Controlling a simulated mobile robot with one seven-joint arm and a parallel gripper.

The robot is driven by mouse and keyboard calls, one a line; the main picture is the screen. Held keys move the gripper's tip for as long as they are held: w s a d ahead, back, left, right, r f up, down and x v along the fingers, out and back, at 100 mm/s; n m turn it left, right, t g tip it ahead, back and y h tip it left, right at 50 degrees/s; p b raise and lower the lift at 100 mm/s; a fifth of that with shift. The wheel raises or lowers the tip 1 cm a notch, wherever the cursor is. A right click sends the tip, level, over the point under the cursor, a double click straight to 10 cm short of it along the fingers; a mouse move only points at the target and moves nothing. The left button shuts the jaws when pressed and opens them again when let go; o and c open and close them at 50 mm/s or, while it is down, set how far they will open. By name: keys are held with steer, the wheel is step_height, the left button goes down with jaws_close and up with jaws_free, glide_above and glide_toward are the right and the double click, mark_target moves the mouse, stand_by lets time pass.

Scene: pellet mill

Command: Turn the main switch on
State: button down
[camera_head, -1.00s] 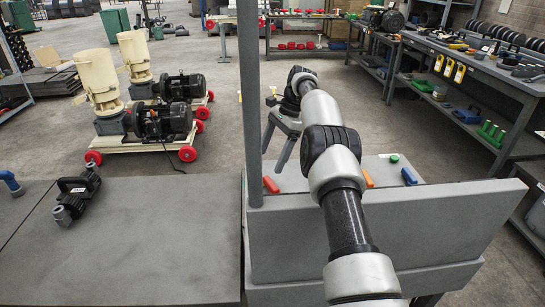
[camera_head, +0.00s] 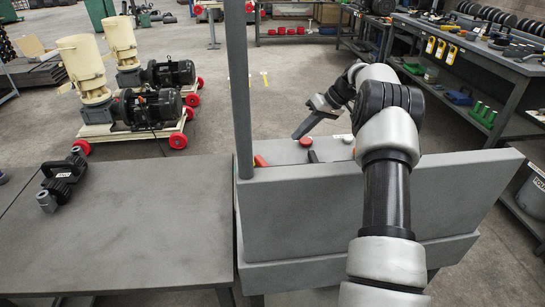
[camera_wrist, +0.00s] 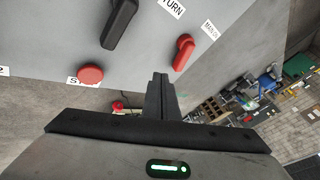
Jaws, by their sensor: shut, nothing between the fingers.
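The main switch is a red lever (camera_wrist: 183,50) on the grey panel, beside a label that reads "MAIN" in part. In the wrist view it sits just above and right of my shut, empty gripper (camera_wrist: 161,80); I see a gap between them. In the head view a red lever (camera_head: 260,161) shows at the left end of the console top, beside the post. There my gripper (camera_head: 297,136) points down to the left above the console's far side, right of that lever.
A black selector knob (camera_wrist: 118,22) and a round red button (camera_wrist: 90,74) share the panel; the button (camera_head: 305,141) also shows in the head view. A grey upright post (camera_head: 238,90) stands at the console's left. A table (camera_head: 140,225) with a black tool lies left.

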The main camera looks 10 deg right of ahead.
steer(key=shift+n, duration=0.3)
steer(key=x, duration=1)
steer(key=shift+f, duration=0.15)
steer(key=shift+s+a+r+p, duration=0.1)
steer(key=shift+s+a+p, duration=0.05)
steer(key=shift+a, duration=0.4)
steer(key=shift+s+a+r+p, duration=0.1)
steer(key=shift+s+a+p, duration=0.1)
steer(key=shift+a, duration=0.4)
steer(key=shift+s+a, duration=0.15)
steer(key=shift+a, duration=0.5)
